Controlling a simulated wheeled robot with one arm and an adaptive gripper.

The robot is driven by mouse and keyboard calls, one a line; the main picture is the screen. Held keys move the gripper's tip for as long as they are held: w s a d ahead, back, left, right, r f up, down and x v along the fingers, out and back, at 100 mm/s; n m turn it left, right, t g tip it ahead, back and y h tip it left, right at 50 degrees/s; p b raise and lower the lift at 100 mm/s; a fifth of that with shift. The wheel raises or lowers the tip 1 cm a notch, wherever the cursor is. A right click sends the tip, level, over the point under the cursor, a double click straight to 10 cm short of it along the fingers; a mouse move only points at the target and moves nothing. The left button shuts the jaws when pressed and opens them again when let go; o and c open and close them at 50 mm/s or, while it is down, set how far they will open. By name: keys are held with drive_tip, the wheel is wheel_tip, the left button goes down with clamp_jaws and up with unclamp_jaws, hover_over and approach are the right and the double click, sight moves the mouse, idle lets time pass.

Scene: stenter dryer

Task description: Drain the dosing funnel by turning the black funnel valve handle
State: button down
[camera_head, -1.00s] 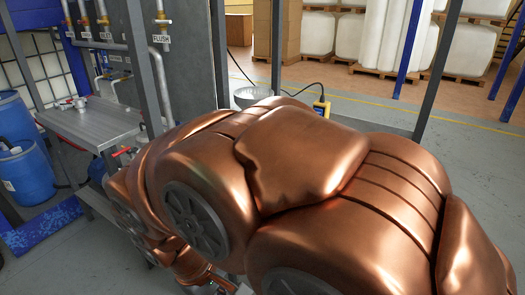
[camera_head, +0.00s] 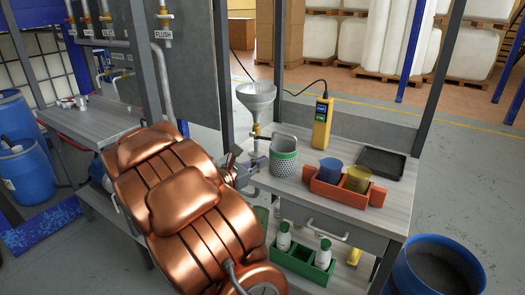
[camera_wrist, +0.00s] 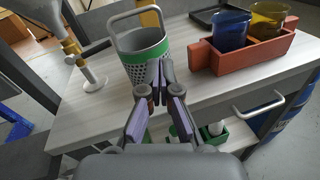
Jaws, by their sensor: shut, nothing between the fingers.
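The wrist view shows the brass piping (camera_wrist: 66,36) at upper left, above a white pipe foot (camera_wrist: 92,78). In the head view my arm partly hides the gripper (camera_head: 240,165).
A grey perforated basket with a green band (camera_head: 283,163) stands close beside the valve. An orange tray (camera_head: 338,192) holds blue and yellow beakers. A yellow handheld device (camera_head: 322,122) and a black tray (camera_head: 381,161) are behind. A dark post (camera_head: 223,75) rises left of the funnel.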

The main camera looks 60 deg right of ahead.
sight(260, 137)
drive_tip(key=w+d+f+n+t+h, duration=0.2)
drive_tip(key=w+d+f+n+t, duration=0.2)
drive_tip(key=w+n, duration=0.3)
drive_tip(key=shift+m, duration=0.5)
drive_tip(key=d, duration=0.3)
drive_tip(key=w+d, duration=0.1)
drive_tip(key=d, duration=0.2)
drive_tip(key=d+p, duration=0.1)
drive_tip(key=d, duration=0.2)
drive_tip(key=shift+w+d+r, duration=0.15)
drive_tip(key=shift+w+d, duration=0.1)
